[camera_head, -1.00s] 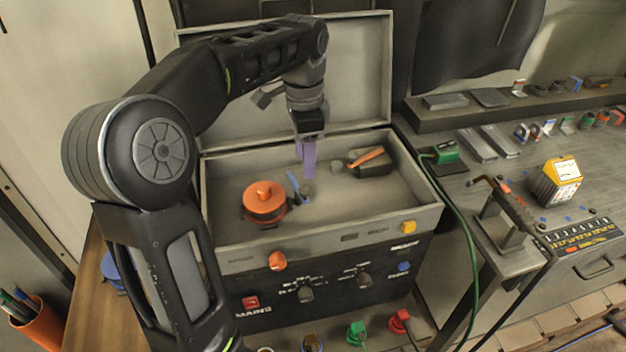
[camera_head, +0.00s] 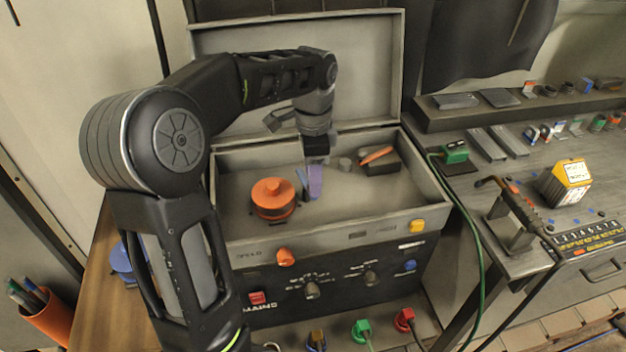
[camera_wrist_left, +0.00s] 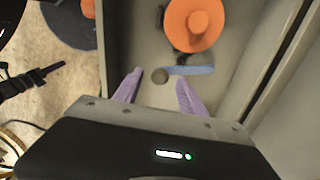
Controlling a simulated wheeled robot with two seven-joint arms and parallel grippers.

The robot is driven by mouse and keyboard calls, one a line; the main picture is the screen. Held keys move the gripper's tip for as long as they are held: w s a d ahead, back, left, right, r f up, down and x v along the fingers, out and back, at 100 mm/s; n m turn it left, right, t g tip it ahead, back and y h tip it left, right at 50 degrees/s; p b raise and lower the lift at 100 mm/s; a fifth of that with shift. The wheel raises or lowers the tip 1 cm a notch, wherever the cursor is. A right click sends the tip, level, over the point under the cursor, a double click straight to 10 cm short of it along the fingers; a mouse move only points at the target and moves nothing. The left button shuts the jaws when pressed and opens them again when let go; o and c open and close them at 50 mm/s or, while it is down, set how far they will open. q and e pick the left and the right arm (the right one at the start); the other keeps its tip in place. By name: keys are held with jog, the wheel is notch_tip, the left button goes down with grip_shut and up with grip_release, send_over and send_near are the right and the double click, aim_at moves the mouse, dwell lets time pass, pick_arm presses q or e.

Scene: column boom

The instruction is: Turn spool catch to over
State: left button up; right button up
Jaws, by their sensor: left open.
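An orange spool (camera_head: 273,197) sits in the open grey case; it also shows in the left wrist view (camera_wrist_left: 196,24). A blue lever (camera_head: 301,179), which looks like the spool catch, stands right of the spool. In the left wrist view the blue lever (camera_wrist_left: 190,70) lies just below the spool, with a small round grey-brown piece (camera_wrist_left: 160,76) by its left end. My left gripper (camera_head: 313,192) is open, its purple fingers pointing down beside the lever. In the left wrist view my left gripper (camera_wrist_left: 157,88) has the round piece ahead between its fingertips. Contact cannot be told. My right gripper is not in view.
The case's raised lid (camera_head: 365,70) stands behind my arm. A grey post (camera_head: 345,164) and a dark block with an orange handle (camera_head: 377,154) are right of the gripper. A workbench stands at right.

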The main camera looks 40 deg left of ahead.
pick_arm(q)
jog(key=shift+f, duration=1)
jog(key=shift+c, duration=0.3)
grip_shut()
